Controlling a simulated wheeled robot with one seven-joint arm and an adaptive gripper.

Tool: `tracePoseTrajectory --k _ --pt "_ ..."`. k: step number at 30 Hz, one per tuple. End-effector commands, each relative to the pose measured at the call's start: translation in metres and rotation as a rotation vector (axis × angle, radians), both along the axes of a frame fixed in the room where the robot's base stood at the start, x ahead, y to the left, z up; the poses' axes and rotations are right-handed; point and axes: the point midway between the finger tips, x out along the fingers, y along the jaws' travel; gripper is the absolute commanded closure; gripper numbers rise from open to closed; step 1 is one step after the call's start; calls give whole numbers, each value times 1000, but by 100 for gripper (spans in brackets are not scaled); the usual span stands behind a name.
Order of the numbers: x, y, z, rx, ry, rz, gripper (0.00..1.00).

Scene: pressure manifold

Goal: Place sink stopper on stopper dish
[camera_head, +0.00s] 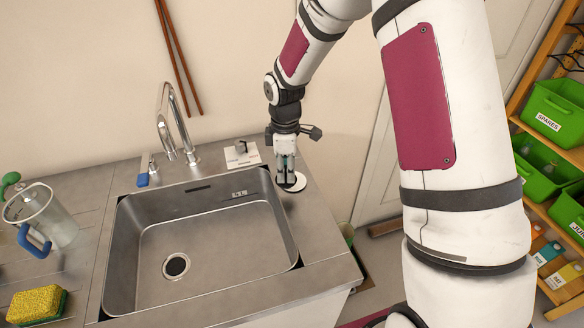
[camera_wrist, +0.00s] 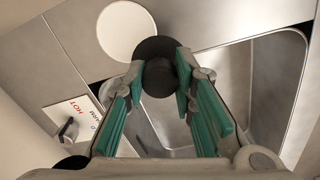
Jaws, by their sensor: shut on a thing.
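The black sink stopper (camera_wrist: 154,47) has a dark round disc and a knob. My gripper (camera_wrist: 160,72) is shut on the knob between its green-padded fingers. The stopper dish (camera_wrist: 122,28) is a flat white disc on the counter. In the wrist view the stopper's disc overlaps the dish's edge, with most of the dish clear of it. In the head view my gripper (camera_head: 286,180) points down at the counter by the sink's right back corner. The white dish (camera_head: 297,187) shows beside and below the fingertips. Whether the stopper touches the dish or counter I cannot tell.
The steel sink (camera_head: 215,275) with its open drain (camera_head: 176,265) lies left of my gripper. A tap (camera_head: 175,125) stands behind it. A small lever on a white label plate (camera_head: 242,153) is close to my gripper. A jug (camera_head: 50,215) and sponge (camera_head: 37,303) sit far left.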

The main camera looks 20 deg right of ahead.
Motion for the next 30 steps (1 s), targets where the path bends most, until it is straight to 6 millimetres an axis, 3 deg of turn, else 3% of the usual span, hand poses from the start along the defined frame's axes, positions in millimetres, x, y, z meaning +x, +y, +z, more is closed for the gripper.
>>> tracePoseTrajectory --k 3,12,19,30 --pt "18 -14 -3 0 0 -2 100" --pt "40 -30 -5 0 -1 -1 100" --pt "37 -29 -35 0 3 1 100" --pt "38 -29 -41 0 0 1 100"
